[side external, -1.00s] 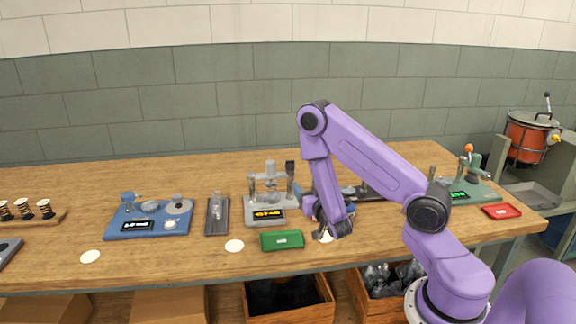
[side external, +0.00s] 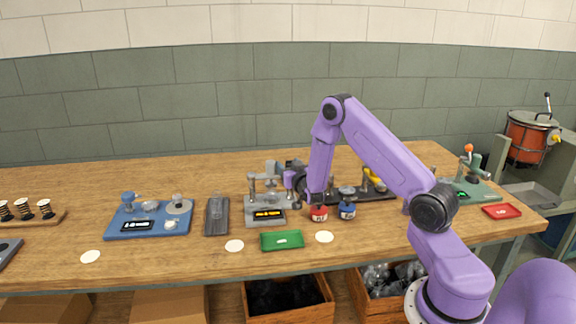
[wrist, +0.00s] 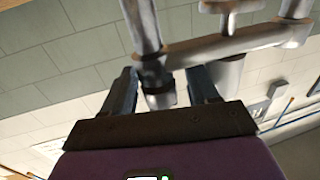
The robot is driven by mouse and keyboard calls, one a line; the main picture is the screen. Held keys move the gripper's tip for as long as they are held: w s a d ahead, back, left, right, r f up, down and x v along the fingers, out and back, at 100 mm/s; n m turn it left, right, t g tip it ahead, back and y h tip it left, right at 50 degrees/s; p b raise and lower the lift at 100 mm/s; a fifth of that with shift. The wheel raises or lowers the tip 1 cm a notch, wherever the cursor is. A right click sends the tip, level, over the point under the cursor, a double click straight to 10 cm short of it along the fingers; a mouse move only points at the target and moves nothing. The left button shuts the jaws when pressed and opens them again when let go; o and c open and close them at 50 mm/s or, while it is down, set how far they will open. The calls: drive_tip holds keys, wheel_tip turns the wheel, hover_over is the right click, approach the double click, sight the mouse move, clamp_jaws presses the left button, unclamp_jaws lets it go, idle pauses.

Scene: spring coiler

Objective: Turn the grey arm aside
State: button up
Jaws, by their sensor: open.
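A grey device (side external: 267,215) with a lit display stands mid-table, with upright posts and a crossbar. My gripper (side external: 292,180) is at its upper right end, with the arm reaching down from the right. In the wrist view the open gripper (wrist: 162,85) has one finger on each side of a grey upright part (wrist: 152,78) with a dark collar. A grey crossbar (wrist: 235,46) runs right from that part. I cannot tell whether the fingers touch it. Which of these pieces is the grey arm is unclear. My gripper hides part of the device's right side.
A green tray (side external: 270,247) lies in front of the device. A red pot (side external: 319,214) and a blue pot (side external: 347,211) stand close on its right, before a dark rack (side external: 385,195). A dark grey plate (side external: 217,225) and a blue station (side external: 175,232) are left. White discs mark the front.

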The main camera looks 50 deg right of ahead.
drive_tip(key=shift+w+d, duration=0.35)
drive_tip(key=shift+w, duration=0.1)
clamp_jaws()
